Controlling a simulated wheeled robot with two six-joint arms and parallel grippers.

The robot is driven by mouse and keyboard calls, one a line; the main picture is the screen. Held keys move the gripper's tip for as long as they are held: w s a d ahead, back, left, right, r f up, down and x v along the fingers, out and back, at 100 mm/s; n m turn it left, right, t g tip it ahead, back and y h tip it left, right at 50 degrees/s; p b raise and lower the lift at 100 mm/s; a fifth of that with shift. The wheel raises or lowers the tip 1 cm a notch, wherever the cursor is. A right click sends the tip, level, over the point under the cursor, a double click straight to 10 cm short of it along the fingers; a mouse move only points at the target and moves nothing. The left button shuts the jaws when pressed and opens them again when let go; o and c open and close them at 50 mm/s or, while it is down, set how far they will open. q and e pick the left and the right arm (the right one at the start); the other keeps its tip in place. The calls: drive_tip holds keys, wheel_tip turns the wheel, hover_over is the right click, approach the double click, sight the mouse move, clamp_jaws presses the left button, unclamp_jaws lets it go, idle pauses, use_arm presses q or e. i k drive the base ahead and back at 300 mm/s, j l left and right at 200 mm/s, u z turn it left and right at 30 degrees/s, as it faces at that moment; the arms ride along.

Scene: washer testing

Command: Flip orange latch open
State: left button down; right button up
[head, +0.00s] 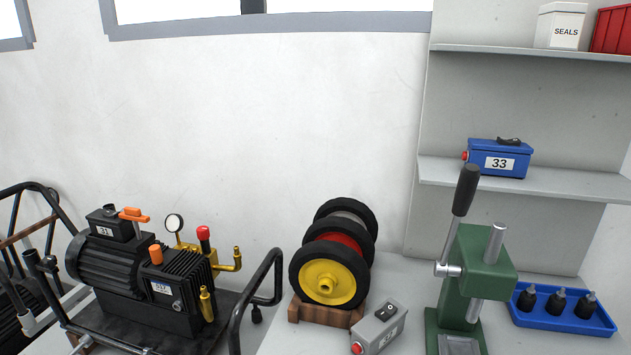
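A black pump machine (118,262) stands at the lower left on a dark cart. An orange latch-like lever (132,214) lies roughly flat at its top, next to the small black box labelled 31 (104,227). A second orange part (155,254), a short upright cap, stands in front of it on the ribbed block (180,282). I cannot tell from this view whether the lever is latched. Neither of my grippers is in view, and nothing touches the orange parts.
A gauge (175,223) and red-knobbed brass valve (204,238) rise beside the pump. Black cart handles (262,283) curve up around it. To the right stand wheels on a wooden block (325,313), a switch box (379,327) and a green press (470,280).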

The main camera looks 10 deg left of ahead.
sight(133, 214)
drive_tip(key=u, duration=1.5)
